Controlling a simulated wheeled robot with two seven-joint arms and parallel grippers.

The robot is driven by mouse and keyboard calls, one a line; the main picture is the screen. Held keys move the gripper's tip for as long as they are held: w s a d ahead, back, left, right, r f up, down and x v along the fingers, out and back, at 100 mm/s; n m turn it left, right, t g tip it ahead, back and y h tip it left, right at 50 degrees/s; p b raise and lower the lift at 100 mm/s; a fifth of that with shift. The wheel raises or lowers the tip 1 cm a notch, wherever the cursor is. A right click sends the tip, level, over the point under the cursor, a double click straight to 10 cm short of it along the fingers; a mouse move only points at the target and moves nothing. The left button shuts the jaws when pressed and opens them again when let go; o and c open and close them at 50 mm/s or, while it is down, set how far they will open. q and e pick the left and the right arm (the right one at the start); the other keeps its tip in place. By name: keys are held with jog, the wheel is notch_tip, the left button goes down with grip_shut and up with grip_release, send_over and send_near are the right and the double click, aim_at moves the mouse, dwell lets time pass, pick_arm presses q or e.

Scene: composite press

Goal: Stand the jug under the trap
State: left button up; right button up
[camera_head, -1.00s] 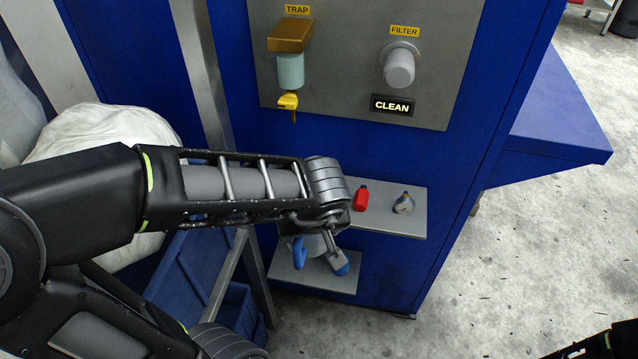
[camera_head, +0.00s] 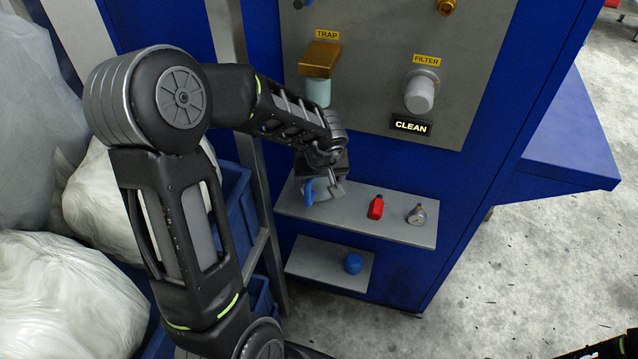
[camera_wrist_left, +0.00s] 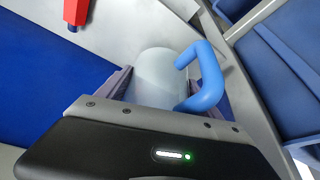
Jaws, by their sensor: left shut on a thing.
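My left gripper (camera_head: 324,176) is shut on the jug, which has a pale grey body (camera_wrist_left: 160,75) and a blue handle (camera_head: 308,190). In the head view the jug is at the left end of the upper shelf (camera_head: 357,215), below the trap; I cannot tell whether it touches the shelf. The gripper hides much of it. In the left wrist view the jug sits between the fingers, with its handle to the right. The trap is a copper-coloured block (camera_head: 320,60) with a clear bowl (camera_head: 318,92); my arm hides what is beneath. My right gripper is out of view.
A blue round object (camera_head: 353,263) is on the otherwise clear lower shelf (camera_head: 318,260). The filter (camera_head: 419,94) shows above a CLEAN sign.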

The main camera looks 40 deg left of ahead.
aim_at(319, 184)
pick_arm(q)
jog(key=shift+w, duration=0.1)
jog(key=x, duration=0.1)
jog(key=b+x, duration=0.1)
jog(key=x, duration=0.1)
jog(key=shift+f+b, duration=0.3)
jog(key=shift+f, duration=0.05)
jog(key=o, duration=1.5)
jog(key=shift+f, duration=0.1)
jog(key=shift+d+r, duration=0.1)
jog(key=shift+r, duration=0.3)
jog(key=p+v, duration=0.4)
jog(key=v, duration=0.7)
jog(key=shift+s+d+r, duration=0.2)
jog(key=shift+s, duration=0.1)
